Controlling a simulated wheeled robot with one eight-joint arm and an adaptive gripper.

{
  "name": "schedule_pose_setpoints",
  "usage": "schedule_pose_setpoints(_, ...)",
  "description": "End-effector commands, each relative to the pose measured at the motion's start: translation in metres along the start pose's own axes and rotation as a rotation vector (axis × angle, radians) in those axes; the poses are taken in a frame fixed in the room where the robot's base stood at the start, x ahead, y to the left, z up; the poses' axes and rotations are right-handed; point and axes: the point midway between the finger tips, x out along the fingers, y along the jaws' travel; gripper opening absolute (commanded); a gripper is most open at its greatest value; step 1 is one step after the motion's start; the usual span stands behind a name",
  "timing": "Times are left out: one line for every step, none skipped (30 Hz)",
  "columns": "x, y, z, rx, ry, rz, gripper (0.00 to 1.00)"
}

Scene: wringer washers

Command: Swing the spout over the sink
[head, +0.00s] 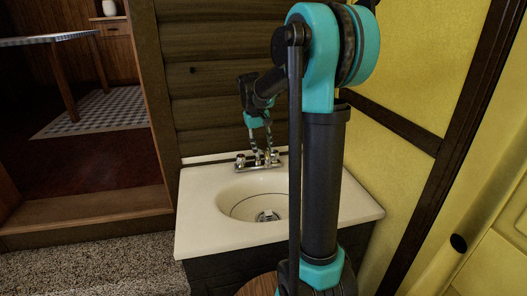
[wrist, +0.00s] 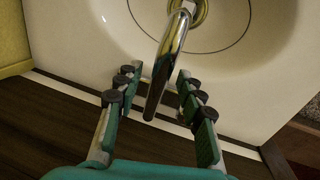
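The white sink (head: 215,235) stands against the plank wall, with a chrome faucet (head: 258,160) at its back edge. My gripper (head: 263,147) points down over the faucet. In the wrist view the shiny spout (wrist: 168,62) runs as a slanted bar from the upper middle down between the two fingers of my gripper (wrist: 159,69). The fingers are apart, one on each side of the spout, with a visible gap on both sides. The spout overlaps the basin in this view. In the head view the fingers partly hide the faucet.
A round drain (head: 267,215) lies in the basin. The yellow wall (head: 405,80) is close on the right, and the plank wall (head: 225,65) is behind. A doorway at left shows a table (head: 50,38) in another room. My arm hides part of the sink's right side.

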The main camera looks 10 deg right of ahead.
Motion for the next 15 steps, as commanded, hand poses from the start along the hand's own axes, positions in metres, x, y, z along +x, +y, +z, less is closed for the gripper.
schedule_pose_setpoints(-0.009, 0.0, 0.0, -0.001, 0.0, 0.0, 0.38)
schedule_pose_setpoints(-0.015, 0.0, 0.0, -0.001, 0.0, 0.0, 0.38)
schedule_pose_setpoints(-0.023, 0.0, 0.0, -0.001, 0.0, 0.0, 0.38)
schedule_pose_setpoints(-0.029, 0.0, 0.001, -0.001, 0.0, 0.0, 0.38)
schedule_pose_setpoints(-0.035, 0.0, 0.001, -0.001, 0.0, 0.0, 0.38)
schedule_pose_setpoints(-0.044, 0.0, 0.0, -0.002, 0.0, 0.0, 0.38)
schedule_pose_setpoints(-0.05, 0.0, 0.0, -0.002, 0.0, 0.0, 0.38)
schedule_pose_setpoints(-0.056, 0.0, 0.0, -0.002, 0.0, 0.0, 0.38)
schedule_pose_setpoints(-0.064, 0.0, 0.0, -0.001, 0.0, 0.0, 0.38)
schedule_pose_setpoints(-0.069, 0.0, 0.0, -0.001, 0.0, 0.0, 0.38)
schedule_pose_setpoints(-0.075, 0.0, 0.0, -0.001, 0.0, 0.0, 0.38)
schedule_pose_setpoints(-0.081, -0.001, 0.0, -0.001, 0.0, 0.0, 0.38)
schedule_pose_setpoints(-0.085, 0.0, 0.0, -0.001, 0.0, 0.0, 0.38)
schedule_pose_setpoints(-0.089, -0.001, 0.0, -0.001, 0.0, 0.0, 0.38)
schedule_pose_setpoints(-0.093, 0.0, 0.0, -0.001, 0.0, 0.0, 0.38)
